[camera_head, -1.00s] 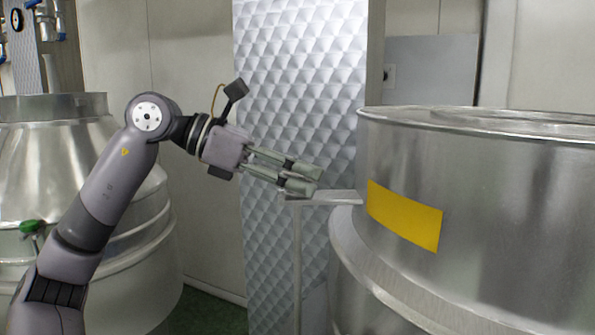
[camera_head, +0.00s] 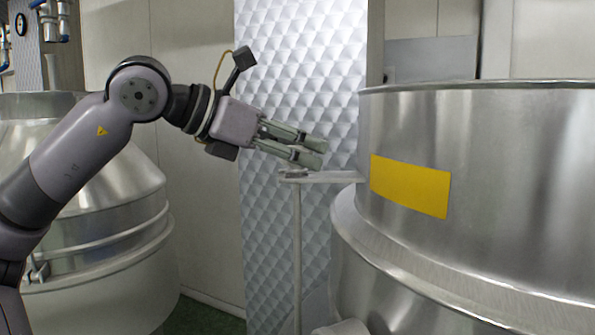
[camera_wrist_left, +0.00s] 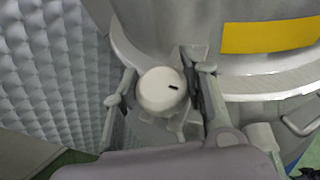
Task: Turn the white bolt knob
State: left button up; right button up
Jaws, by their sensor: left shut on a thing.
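In the head view my left gripper (camera_head: 314,153) is at the narrow grey ledge (camera_head: 330,177), fingers pointing right and slightly down. I cannot make out the knob in the head view. My right gripper is not in view.
A large steel vessel with a yellow label (camera_head: 410,187) stands on the right. Another steel vessel (camera_head: 95,240) stands at the left behind my arm. A quilted metal panel (camera_head: 300,70) rises behind the gripper. A thin post (camera_head: 297,235) runs down below the ledge.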

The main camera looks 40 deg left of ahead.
pick_arm(q)
jog(key=n+y+b, duration=0.4)
jog(key=y+b, duration=0.1)
jog(key=n+y+b, duration=0.3)
jog(key=shift+d+f, duration=0.1)
jog(key=shift+f, duration=0.3)
jog(key=shift+w+n+g+y, duration=0.1)
jog(key=shift+n+g+y, duration=0.5)
jog(key=shift+n+y, duration=0.4)
jog(key=shift+r+n+g+y, duration=0.1)
jog(key=shift+n+g+y, duration=0.9)
jog(key=shift+n+y, duration=0.45)
jog(key=o, duration=1.2)
jog(key=shift+r, duration=0.2)
